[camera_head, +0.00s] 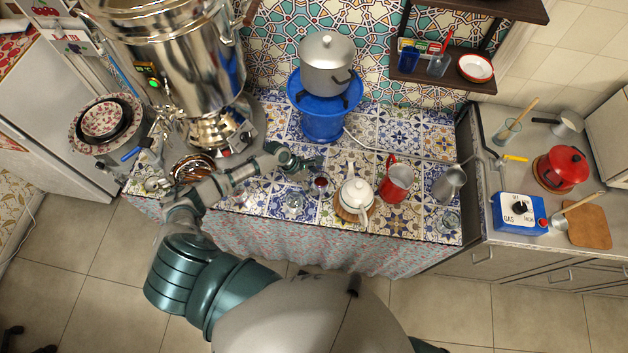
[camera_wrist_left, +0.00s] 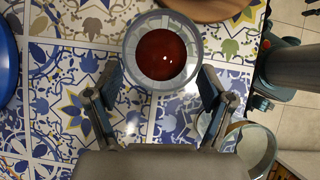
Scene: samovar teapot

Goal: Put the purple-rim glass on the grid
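A glass of dark red liquid (camera_head: 320,184) stands on the tiled counter, just right of my left gripper (camera_head: 308,168). In the left wrist view the glass (camera_wrist_left: 161,50) is seen from above, with a pale grey-blue rim; I cannot tell whether this is the purple-rim glass. My left gripper is open, its two fingers (camera_wrist_left: 161,88) apart on either side of the near part of the glass; contact is unclear. A second, clear glass (camera_head: 293,203) stands nearer the counter's front; it also shows in the wrist view (camera_wrist_left: 258,146). I cannot pick out the grid. My right gripper is out of view.
A white teapot (camera_head: 355,192) stands on a wooden board right of the red-liquid glass, with a red jug (camera_head: 397,180) and metal pitcher (camera_head: 449,184) beyond. A large samovar (camera_head: 178,55) stands at left. A blue burner (camera_head: 323,118) holds a pot behind.

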